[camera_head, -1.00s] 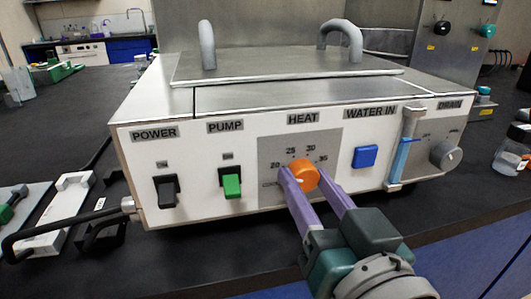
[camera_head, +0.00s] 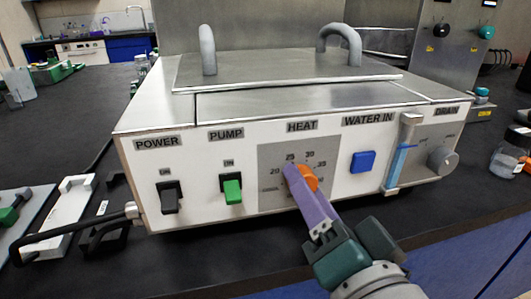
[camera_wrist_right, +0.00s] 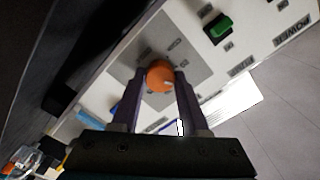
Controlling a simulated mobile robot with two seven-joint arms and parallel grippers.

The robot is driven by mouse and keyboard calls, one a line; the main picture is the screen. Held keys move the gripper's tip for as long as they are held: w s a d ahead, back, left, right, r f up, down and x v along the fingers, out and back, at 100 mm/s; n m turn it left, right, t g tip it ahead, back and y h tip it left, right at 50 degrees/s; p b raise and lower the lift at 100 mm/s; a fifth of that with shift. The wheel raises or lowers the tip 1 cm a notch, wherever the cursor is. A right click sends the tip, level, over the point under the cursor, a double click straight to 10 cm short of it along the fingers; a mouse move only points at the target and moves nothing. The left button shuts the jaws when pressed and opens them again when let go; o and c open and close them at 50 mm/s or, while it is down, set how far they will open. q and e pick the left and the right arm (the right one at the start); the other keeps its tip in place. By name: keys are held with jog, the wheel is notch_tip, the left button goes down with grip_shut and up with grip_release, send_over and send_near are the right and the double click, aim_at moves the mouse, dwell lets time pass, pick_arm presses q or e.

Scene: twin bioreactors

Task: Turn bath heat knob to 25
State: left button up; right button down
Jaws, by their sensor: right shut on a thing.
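The orange heat knob (camera_head: 307,178) sits on the grey dial plate (camera_head: 276,185) under the HEAT label on the white bath front. Numbers 20, 25, 30 and 35 are printed around it. My right gripper (camera_head: 301,175) is shut on the knob, its purple fingers on either side. In the wrist view the knob (camera_wrist_right: 160,76) lies between the two fingertips (camera_wrist_right: 160,82). A finger covers part of the knob in the head view, so I cannot read its pointer there. My left gripper is not in view.
The green pump switch (camera_head: 232,190) and black power switch (camera_head: 168,197) are left of the dial. The blue water-in button (camera_head: 362,161) and grey drain knob (camera_head: 442,160) are to its right. A steel lid (camera_head: 280,67) with two handles tops the bath.

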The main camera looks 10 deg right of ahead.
jog(key=shift+m, duration=0.6)
jog(key=shift+c, duration=2.1)
grip_release()
jog(key=s, duration=1)
jog(key=shift+d, duration=0.15)
